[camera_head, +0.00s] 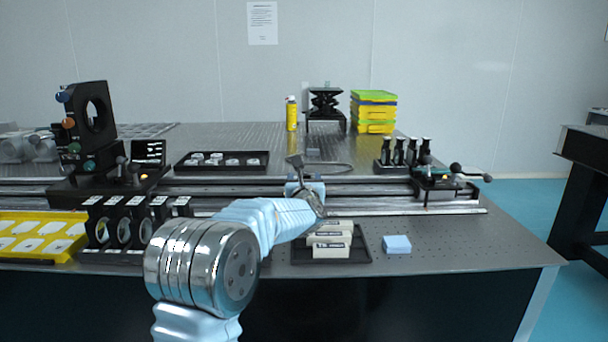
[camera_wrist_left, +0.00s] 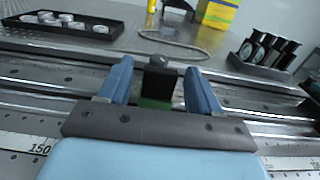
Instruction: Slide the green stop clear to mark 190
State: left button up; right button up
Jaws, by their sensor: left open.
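The green stop (camera_wrist_left: 155,103) shows in the left wrist view as a green base under a black block, on the rail (camera_wrist_left: 268,132). My left gripper (camera_wrist_left: 159,85) is open, with one blue finger on each side of the stop. Whether the fingers touch it cannot be told. In the head view my left gripper (camera_head: 305,188) is over the middle of the long rail (camera_head: 375,190), and my arm hides much of the stop there. A scale (camera_wrist_left: 25,144) runs along the rail's front, with 150 readable at the left. Mark 190 is not readable. My right gripper is not in view.
A black mount (camera_head: 90,130) stands on the rail at left, and a carriage with knobs (camera_head: 440,180) at right. A cable loop (camera_head: 340,168) lies behind.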

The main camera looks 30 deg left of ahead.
pick_arm(q)
jog(key=shift+w+a, duration=0.35)
jog(key=shift+w, duration=0.15)
grip_shut()
